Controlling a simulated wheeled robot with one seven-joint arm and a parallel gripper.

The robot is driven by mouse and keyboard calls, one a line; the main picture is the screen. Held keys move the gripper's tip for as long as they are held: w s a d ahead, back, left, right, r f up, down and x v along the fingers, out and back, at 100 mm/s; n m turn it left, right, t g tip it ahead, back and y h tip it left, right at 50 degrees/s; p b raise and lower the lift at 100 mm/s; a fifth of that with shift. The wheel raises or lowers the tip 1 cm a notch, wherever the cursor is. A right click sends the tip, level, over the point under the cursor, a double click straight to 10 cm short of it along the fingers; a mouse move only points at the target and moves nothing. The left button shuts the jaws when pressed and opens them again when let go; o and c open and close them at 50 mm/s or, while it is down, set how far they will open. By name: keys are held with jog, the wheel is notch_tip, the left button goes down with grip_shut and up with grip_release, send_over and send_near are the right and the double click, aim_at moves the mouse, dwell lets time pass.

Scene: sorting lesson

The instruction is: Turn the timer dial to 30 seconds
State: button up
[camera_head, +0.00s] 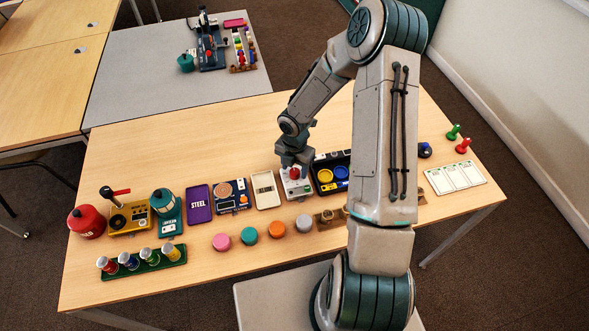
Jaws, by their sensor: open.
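A small white box (297,188) stands near the middle of the wooden table, with a round red part (294,173) on top. It may be the timer with its dial; any markings or setting are too small to read. My gripper (295,165) points down right at the red part, and its fingers hide some of it. The fingers look apart; whether they touch the red part I cannot tell.
A black tray (318,187) with yellow and blue rounds stands close on the right, a cream tray (266,190) on the left. Several coloured pucks, among them an orange one (277,229), lie in front. My arm hides the table's right middle.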

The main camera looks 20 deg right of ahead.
jog(key=shift+f, duration=0.6)
jog(key=c, duration=1)
jog(key=shift+m, duration=0.3)
